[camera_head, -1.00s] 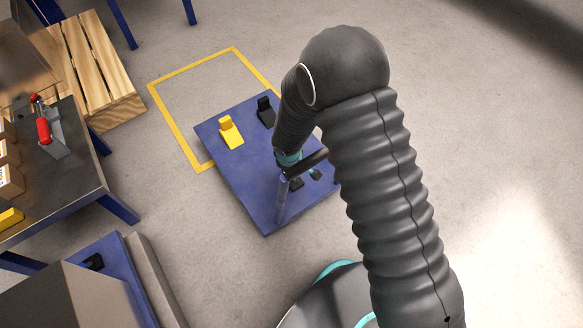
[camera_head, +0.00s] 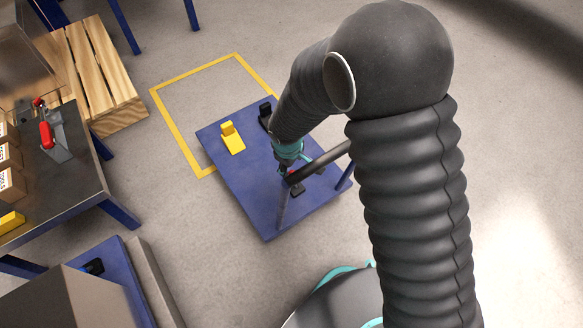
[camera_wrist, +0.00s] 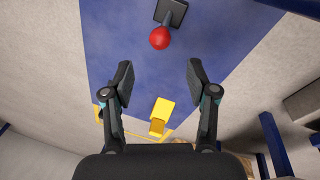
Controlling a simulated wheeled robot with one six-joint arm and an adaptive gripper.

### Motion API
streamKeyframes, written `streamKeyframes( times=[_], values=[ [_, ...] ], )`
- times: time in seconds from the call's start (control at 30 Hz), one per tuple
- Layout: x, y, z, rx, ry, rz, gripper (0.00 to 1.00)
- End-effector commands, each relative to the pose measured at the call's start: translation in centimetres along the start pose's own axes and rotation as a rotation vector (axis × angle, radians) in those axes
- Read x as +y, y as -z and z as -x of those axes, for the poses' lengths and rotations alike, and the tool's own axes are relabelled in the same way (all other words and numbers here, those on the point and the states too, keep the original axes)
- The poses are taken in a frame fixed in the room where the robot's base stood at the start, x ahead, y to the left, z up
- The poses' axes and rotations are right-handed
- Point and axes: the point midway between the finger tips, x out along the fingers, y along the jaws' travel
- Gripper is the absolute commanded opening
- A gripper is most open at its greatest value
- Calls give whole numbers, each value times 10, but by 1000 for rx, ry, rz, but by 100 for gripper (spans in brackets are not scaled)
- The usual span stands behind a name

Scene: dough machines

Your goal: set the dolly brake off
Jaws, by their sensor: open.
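The dolly is a blue flat platform (camera_head: 236,180) on the floor, with a dark bar above its near part. A yellow wedge-shaped block (camera_head: 232,138) and a black one (camera_head: 265,114) stand on its far part. In the wrist view a lever with a red ball knob (camera_wrist: 160,38) rises from a small black base (camera_wrist: 173,9) on the blue deck. The yellow block also shows there (camera_wrist: 161,113). My gripper (camera_wrist: 159,72) is open and empty over the deck, with the red knob just beyond its fingertips in the picture. In the head view my arm partly hides the deck.
A yellow floor outline (camera_head: 176,124) lies behind the dolly. At the left are a wooden pallet (camera_head: 118,105) and a dark-topped table (camera_head: 75,185) with a red-handled clamp (camera_head: 46,134). Open floor (camera_head: 500,190) lies to the right.

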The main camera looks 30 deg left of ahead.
Motion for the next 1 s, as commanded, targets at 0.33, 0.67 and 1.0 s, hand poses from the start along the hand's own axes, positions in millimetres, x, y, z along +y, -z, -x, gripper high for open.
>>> streamKeyframes(
  times=[0.33, 0.67, 1.0],
  values=[
    [0, 0, 20, -1, 1, 0, 58],
    [10, 1, 23, 6, -3, -27, 23],
    [186, -29, 98, 121, -58, -444, 0]
  ],
)
